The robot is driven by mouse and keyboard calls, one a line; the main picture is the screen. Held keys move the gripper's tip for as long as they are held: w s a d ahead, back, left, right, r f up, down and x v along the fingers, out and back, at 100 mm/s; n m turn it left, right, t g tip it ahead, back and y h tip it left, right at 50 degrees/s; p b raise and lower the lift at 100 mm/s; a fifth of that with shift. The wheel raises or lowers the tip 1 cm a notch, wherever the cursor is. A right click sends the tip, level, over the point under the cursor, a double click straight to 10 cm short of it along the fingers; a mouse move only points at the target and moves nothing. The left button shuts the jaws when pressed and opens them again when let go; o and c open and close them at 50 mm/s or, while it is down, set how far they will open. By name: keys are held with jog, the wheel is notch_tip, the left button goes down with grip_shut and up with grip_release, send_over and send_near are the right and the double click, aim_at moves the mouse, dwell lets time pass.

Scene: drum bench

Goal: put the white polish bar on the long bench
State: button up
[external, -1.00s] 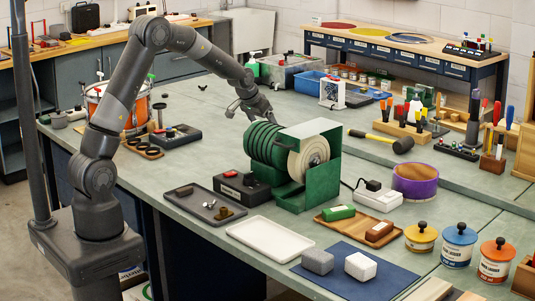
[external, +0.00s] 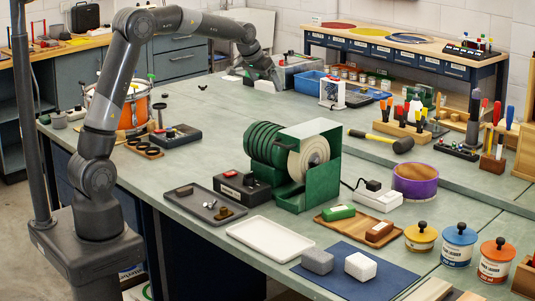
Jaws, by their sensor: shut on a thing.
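My gripper (external: 272,82) is at the far part of the green-topped bench (external: 215,115), in front of the grey bin. A small white block, seemingly the white polish bar (external: 264,86), shows at its fingers, low over the bench top or touching it; I cannot tell which. The fingers are small and partly hidden, but they appear shut on it. A green bar (external: 338,212) and a brown bar (external: 379,231) lie on a wooden tray (external: 358,239) at the near right.
A green buffing machine (external: 305,165) stands mid-bench. An orange drum (external: 133,110) is at the left. A grey bin (external: 300,72) and blue bin (external: 309,82) stand near the gripper. A white block (external: 361,266) lies on a blue mat. The bench is clear left of the gripper.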

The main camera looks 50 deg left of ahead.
jog(key=r, duration=0.4)
jog(key=shift+d+r, duration=0.2)
jog(key=shift+d, duration=0.2)
jog(key=s+d+f+m+g+h, duration=0.1)
jog(key=s+d+m+h, duration=0.2)
jog(key=d, duration=0.9)
jog(key=s+d+f+m+g+h, duration=0.1)
jog(key=s+d+m, duration=0.4)
jog(key=d, duration=0.7)
jog(key=s+d+f+m+g+h, duration=0.15)
jog(key=d+m, duration=0.35)
jog(key=d, duration=0.7)
jog(key=s+d+r+m+g+y, duration=0.1)
jog(key=s+d+r+m+g, duration=0.15)
jog(key=s+d+m, duration=0.8)
jog(key=s+d+r+m+g+y, duration=0.1)
jog(key=s+d+m+g, duration=0.3)
jog(key=s+d, duration=1.35)
send_over(346, 247)
jog(key=s+d, duration=0.3)
jog(key=s, duration=0.1)
jog(key=shift+h, duration=0.25)
jog(key=f, duration=2.5)
jog(key=shift+s+d+f, duration=0.1)
jog(key=shift+s+d, duration=0.1)
jog(key=shift+f, duration=1.95)
jog(key=shift+f, duration=0.15)
